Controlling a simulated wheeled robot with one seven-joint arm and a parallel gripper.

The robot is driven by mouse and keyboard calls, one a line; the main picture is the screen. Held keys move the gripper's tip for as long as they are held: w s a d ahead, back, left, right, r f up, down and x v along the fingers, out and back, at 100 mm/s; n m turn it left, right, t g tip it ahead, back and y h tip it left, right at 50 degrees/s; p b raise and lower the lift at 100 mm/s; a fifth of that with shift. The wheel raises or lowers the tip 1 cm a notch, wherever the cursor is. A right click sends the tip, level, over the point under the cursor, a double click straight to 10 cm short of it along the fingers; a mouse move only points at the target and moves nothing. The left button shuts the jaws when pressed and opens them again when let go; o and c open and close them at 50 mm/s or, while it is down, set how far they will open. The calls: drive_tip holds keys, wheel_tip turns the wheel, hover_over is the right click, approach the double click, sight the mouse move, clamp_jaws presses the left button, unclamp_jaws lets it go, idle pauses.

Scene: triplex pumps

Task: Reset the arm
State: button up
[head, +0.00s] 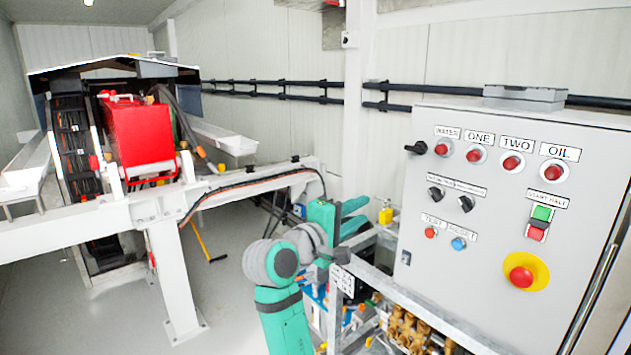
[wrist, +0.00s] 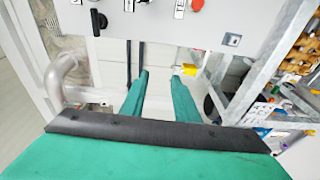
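My arm is green with grey joints and rises from the bottom middle of the head view. My gripper (head: 362,214) is held out beside the left edge of the grey control panel (head: 480,275), over the metal frame. In the wrist view its two green fingers (wrist: 162,76) are spread apart with a clear gap, and nothing is between them. The gripper is open and empty. The control panel's lower edge also shows at the top of the wrist view (wrist: 165,32).
The panel carries red lamps, black knobs, a blue button (head: 458,244) and a red emergency stop (head: 521,277). Below it is a metal frame (head: 425,318) with brass fittings (head: 408,330). A white beam (head: 80,235) and red machine (head: 138,132) stand left. Grey floor (head: 222,280) is open left of my arm.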

drive_tip(key=s+a+f+t+y, duration=0.1)
drive_tip(key=s+a+f+y, duration=0.1)
drive_tip(key=f, duration=0.9)
drive_tip(key=s+a+f+y, duration=0.2)
drive_tip(key=a+f+y, duration=0.1)
drive_tip(key=f, duration=0.8)
drive_tip(key=s+a+f+t+y, duration=0.1)
drive_tip(key=s+a+f+y, duration=0.1)
drive_tip(key=f, duration=0.9)
drive_tip(key=s+a+f+y, duration=0.2)
drive_tip(key=s+a+f, duration=0.1)
drive_tip(key=s+f, duration=0.6)
drive_tip(key=s+a+f+m+y, duration=0.15)
drive_tip(key=s+f, duration=0.25)
drive_tip(key=s, duration=0.5)
drive_tip(key=s+a+f+m+y, duration=0.1)
drive_tip(key=s+f+m, duration=0.15)
drive_tip(key=s, duration=0.75)
drive_tip(key=s+d+r+m, duration=0.1)
drive_tip(key=s+r+m, duration=0.1)
drive_tip(key=s, duration=0.8)
drive_tip(key=s+r+m, duration=0.2)
drive_tip(key=s+m, duration=0.1)
drive_tip(key=s, duration=0.7)
drive_tip(key=shift+d+r, duration=0.2)
drive_tip(key=shift+d, duration=0.15)
drive_tip(key=shift+s+y, duration=0.1)
drive_tip(key=shift+y, duration=0.15)
